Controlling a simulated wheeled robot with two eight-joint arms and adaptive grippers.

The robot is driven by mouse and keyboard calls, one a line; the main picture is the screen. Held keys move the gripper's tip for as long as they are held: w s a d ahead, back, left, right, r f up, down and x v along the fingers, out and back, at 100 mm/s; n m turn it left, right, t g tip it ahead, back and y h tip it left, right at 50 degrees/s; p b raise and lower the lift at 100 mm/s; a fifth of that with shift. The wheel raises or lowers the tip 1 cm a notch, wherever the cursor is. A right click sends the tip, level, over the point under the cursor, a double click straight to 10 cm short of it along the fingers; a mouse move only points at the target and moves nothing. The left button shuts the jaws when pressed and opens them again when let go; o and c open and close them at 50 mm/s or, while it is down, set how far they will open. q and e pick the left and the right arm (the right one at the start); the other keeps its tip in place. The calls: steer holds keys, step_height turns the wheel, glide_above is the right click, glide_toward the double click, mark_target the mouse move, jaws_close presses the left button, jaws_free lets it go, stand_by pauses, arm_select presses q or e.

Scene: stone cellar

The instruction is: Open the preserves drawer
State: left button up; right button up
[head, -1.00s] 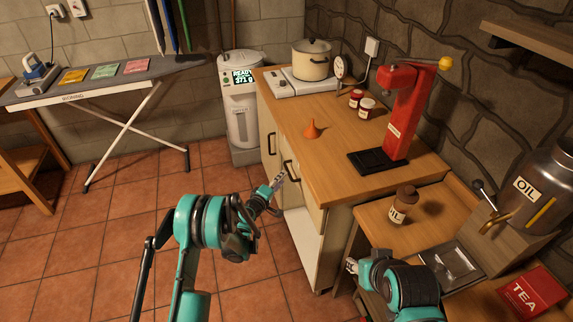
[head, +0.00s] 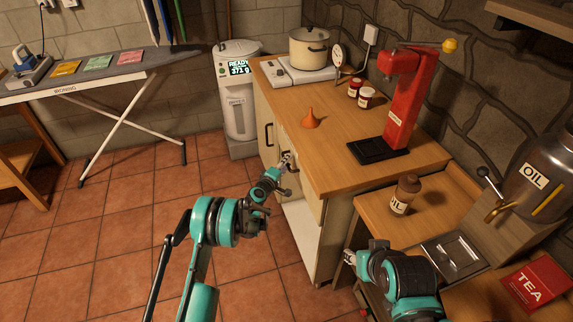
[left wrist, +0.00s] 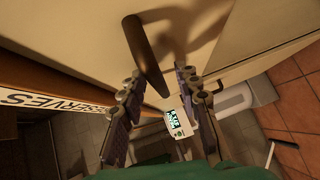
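The cabinet's cream drawer front (head: 310,190) is under the wooden countertop. Its dark bar handle (left wrist: 147,52) shows in the left wrist view, along with a white PRESERVES label (left wrist: 45,101) on the wooden edge. The drawer looks shut. My left gripper (head: 287,160) is at the handle; in the left wrist view its fingers (left wrist: 160,92) are spread apart, with one end of the handle in the gap between them. I cannot tell whether they touch it. My right gripper (head: 350,257) is near the lower side table; its finger opening is unclear.
An OIL bottle (head: 405,195), an oil tank (head: 535,185) and a TEA box (head: 537,286) are at right. Tiled floor (head: 130,215) is clear at left.

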arm_select(q)
jaws_close()
steer(key=shift+a, duration=0.1)
steer(key=s+a, duration=0.4)
steer(key=a, duration=0.9)
steer(key=s+a, duration=0.5)
steer(key=a, duration=0.9)
steer(key=shift+a, duration=0.15)
jaws_free()
steer(key=shift+a, duration=0.1)
steer(key=v, duration=1.2)
